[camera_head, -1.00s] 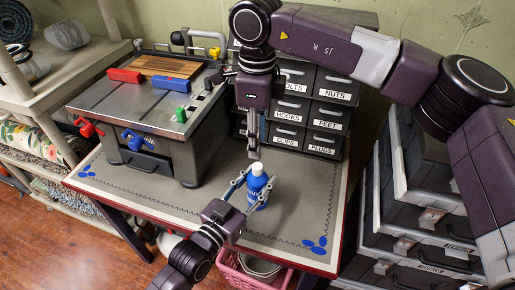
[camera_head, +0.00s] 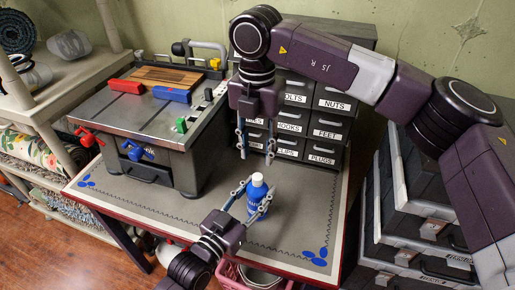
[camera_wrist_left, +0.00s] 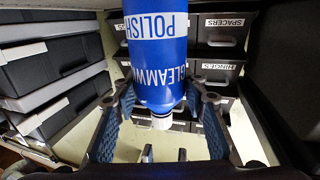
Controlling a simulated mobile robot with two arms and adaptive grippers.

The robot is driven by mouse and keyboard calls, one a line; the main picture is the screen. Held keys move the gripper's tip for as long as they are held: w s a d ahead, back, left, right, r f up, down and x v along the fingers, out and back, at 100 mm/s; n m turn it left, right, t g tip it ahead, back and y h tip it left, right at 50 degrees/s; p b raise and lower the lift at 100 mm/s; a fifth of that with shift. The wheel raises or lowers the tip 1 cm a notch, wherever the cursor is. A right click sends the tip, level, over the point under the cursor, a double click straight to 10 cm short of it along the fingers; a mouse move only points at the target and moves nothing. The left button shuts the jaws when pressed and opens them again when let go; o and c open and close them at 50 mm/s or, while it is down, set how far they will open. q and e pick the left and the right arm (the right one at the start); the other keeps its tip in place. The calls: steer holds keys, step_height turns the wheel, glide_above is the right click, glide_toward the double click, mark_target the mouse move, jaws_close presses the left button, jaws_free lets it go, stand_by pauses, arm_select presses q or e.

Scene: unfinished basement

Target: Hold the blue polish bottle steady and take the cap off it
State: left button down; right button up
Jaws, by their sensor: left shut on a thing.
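The blue polish bottle (camera_head: 257,206) stands upright on the workbench mat, its white cap (camera_head: 257,179) on top. My left gripper (camera_head: 253,193) is shut on the bottle, one finger on each side of its upper body. In the left wrist view the bottle (camera_wrist_left: 157,55) appears upside down between the blue finger pads, and the cap (camera_wrist_left: 161,123) is on its end. My right gripper (camera_head: 256,157) points down just above the cap, its fingers spread apart with nothing between them.
A grey workbench box (camera_head: 150,135) with red and blue clamps stands to the left. A labelled drawer cabinet (camera_head: 310,115) is close behind the bottle. A pink basket (camera_head: 230,274) sits below the front edge. The mat (camera_head: 305,205) right of the bottle is mostly clear.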

mark_target(257, 176)
steer(key=m, duration=0.6)
steer(key=shift+m, duration=0.4)
steer(key=m, duration=0.5)
steer(key=shift+m, duration=0.3)
steer(key=shift+f, duration=4)
